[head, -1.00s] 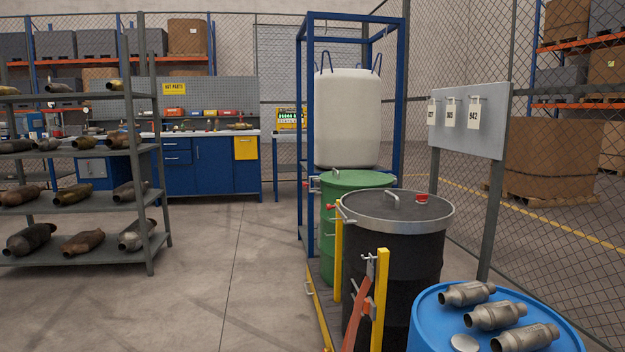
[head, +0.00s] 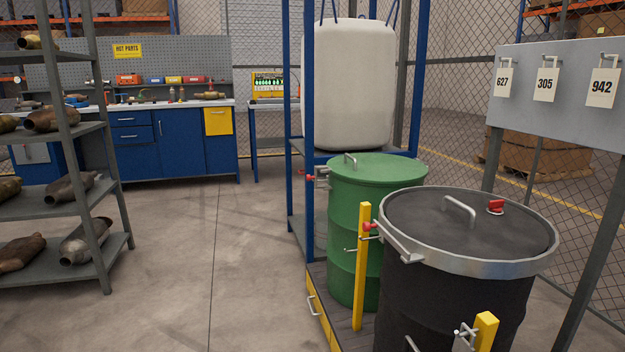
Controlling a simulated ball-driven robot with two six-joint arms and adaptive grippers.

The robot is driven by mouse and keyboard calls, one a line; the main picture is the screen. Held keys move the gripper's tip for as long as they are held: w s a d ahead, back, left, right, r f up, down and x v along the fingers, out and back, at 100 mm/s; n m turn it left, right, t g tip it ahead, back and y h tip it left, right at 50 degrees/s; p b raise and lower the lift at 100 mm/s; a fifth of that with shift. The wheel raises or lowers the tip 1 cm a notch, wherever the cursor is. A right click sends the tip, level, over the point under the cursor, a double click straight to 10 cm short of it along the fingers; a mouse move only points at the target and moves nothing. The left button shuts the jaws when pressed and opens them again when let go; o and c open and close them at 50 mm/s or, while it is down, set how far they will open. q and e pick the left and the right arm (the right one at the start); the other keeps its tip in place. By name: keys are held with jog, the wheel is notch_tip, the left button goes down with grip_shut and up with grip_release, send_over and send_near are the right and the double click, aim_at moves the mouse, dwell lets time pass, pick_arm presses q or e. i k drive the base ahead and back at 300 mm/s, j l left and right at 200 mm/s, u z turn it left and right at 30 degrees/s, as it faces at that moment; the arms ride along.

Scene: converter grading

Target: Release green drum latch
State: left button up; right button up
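The green drum (head: 352,235) stands upright behind the black drum, with its lid (head: 385,168) on and a bar handle (head: 350,159) on top. Its latch (head: 318,176), a metal piece with a red end, sticks out at the left side of the rim, beside a blue frame post. The latch is small here, and I cannot tell its exact position. The black drum hides the green drum's lower right. Neither of my grippers shows in the head view.
The black drum (head: 450,300) with a metal ring and red cap (head: 495,207) stands in front. A yellow post (head: 362,270) rises beside both drums. A tag board (head: 570,110) stands right, a shelf rack (head: 60,210) left. The floor (head: 215,260) between is clear.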

aim_at(309, 177)
jog(key=i+j, duration=0.4)
jog(key=i, duration=0.3)
jog(key=i+j+z, duration=0.1)
jog(key=i+j, duration=0.35)
jog(key=i, duration=0.3)
jog(key=i+j+z, duration=0.1)
jog(key=i+j, duration=0.4)
jog(key=i, duration=0.15)
jog(key=i+j, duration=0.5)
jog(key=i, duration=0.2)
